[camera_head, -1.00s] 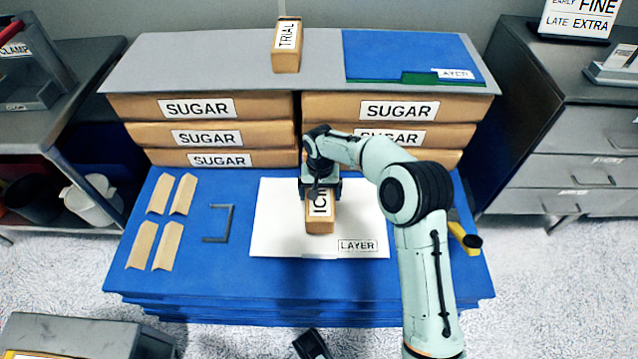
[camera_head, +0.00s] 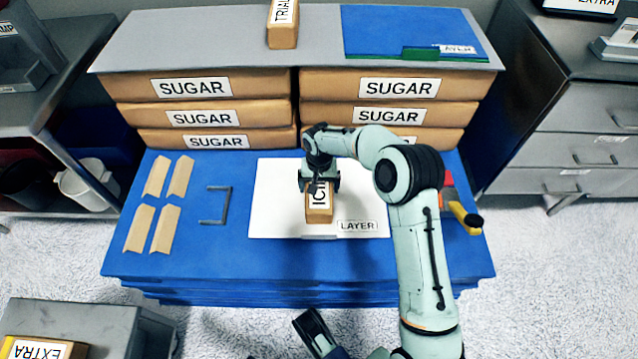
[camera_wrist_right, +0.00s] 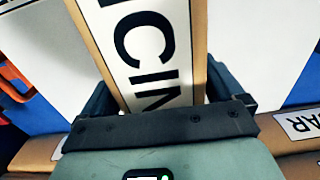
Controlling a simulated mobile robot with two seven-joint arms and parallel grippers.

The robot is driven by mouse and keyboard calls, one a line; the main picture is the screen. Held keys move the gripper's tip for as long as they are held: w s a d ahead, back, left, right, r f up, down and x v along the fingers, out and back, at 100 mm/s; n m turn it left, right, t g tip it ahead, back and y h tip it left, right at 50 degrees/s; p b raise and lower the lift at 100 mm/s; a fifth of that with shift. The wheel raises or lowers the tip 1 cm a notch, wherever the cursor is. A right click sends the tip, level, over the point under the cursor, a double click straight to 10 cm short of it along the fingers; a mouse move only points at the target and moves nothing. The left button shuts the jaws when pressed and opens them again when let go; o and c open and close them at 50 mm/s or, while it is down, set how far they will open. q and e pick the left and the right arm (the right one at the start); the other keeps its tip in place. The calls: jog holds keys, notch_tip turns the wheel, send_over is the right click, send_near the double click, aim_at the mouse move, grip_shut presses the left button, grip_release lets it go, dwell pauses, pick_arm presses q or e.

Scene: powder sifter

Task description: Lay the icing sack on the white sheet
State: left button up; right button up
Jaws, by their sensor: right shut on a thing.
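The icing sack (camera_head: 319,206) is a small tan block with a white label, over the middle of the white sheet (camera_head: 270,215). My right gripper (camera_head: 319,183) is shut on its far part from above. In the right wrist view the sack (camera_wrist_right: 150,50) lies between the fingers (camera_wrist_right: 165,105), its label facing the camera and the white sheet (camera_wrist_right: 255,45) showing on both sides. Whether the sack touches the sheet I cannot tell. A dark piece at the bottom edge looks like part of my left gripper (camera_head: 315,330); its jaws are not clear.
The sheet lies on a blue stack (camera_head: 400,265) and has a LAYER tag (camera_head: 357,225). Sugar sacks (camera_head: 190,88) rise just behind. Tan paper pieces (camera_head: 155,175) and a grey bracket (camera_head: 217,205) lie left. A yellow-handled tool (camera_head: 464,216) lies right.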

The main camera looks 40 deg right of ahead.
jog(key=o, duration=1.6)
jog(key=shift+f, duration=0.1)
jog(key=shift+c, duration=0.2)
pick_arm(q)
jog(key=shift+s+f, duration=0.1)
pick_arm(e)
notch_tip(320, 180, up, 12)
jog(key=p, duration=0.3)
jog(key=shift+f, duration=0.2)
pick_arm(q)
jog(key=w+r+t, duration=0.2)
jog(key=w+r, duration=0.3)
jog(key=shift+w+d+r, duration=0.2)
jog(key=shift+w+d, duration=0.05)
jog(key=shift+d, duration=0.2)
pick_arm(e)
jog(key=shift+r, duration=0.4)
